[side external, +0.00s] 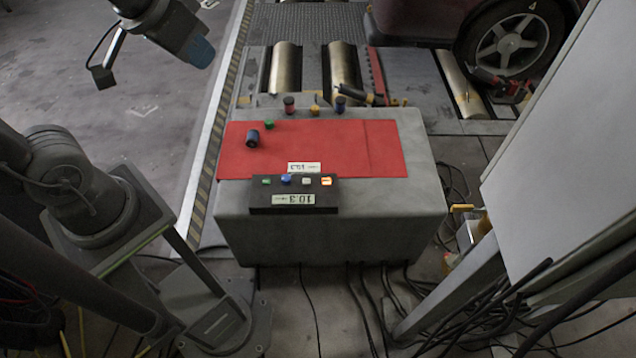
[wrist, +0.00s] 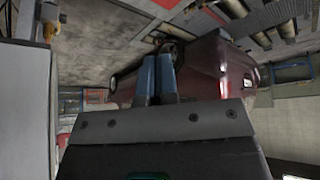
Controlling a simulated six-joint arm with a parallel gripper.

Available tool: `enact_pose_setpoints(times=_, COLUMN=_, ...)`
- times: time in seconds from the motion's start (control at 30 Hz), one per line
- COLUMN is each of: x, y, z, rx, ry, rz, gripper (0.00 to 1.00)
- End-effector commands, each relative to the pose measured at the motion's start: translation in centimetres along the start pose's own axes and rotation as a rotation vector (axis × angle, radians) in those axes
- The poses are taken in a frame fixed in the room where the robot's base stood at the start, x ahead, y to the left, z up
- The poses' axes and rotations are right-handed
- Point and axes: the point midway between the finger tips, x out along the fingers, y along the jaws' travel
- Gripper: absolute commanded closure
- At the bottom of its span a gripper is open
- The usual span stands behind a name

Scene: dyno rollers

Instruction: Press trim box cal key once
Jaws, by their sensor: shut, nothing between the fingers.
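The trim box (side external: 262,200) is a dark box at the front edge of the grey bench. Its top has a row of small keys: a green key (side external: 266,181), a blue key (side external: 286,179), a pale key (side external: 306,181) and an orange, lit-looking key (side external: 326,182). I cannot read which is the cal key. A pale display on its front (side external: 293,200) reads 10.3 upside down. My gripper (side external: 201,52) is high at the upper left, well away from the box. Its blue fingers are close together and empty in the wrist view (wrist: 156,75). The box does not show there.
A large pale panel (side external: 570,150) rises at right. Cables hang in front.

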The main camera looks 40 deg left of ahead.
Motion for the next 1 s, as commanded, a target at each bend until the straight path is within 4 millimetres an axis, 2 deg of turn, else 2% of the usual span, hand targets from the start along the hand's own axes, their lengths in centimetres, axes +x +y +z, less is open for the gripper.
enact_pose_setpoints(times=0.2, x=4.5, y=0.0, z=-5.3, rx=-0.086, ry=0.026, rz=-0.008, gripper=1.00)
enact_pose_setpoints(times=0.37, x=8.6, y=0.0, z=-8.7, rx=-0.148, ry=0.054, rz=-0.009, gripper=1.00)
enact_pose_setpoints(times=0.5, x=12.7, y=-0.1, z=-11.1, rx=-0.200, ry=0.078, rz=-0.006, gripper=1.00)
enact_pose_setpoints(times=0.67, x=17.9, y=-0.1, z=-13.2, rx=-0.261, ry=0.105, rz=0.002, gripper=1.00)
enact_pose_setpoints(times=0.8, x=22.8, y=-0.1, z=-14.2, rx=-0.314, ry=0.128, rz=0.012, gripper=1.00)
enact_pose_setpoints(times=1.0, x=30.1, y=-0.2, z=-14.4, rx=-0.388, ry=0.157, rz=0.032, gripper=1.00)
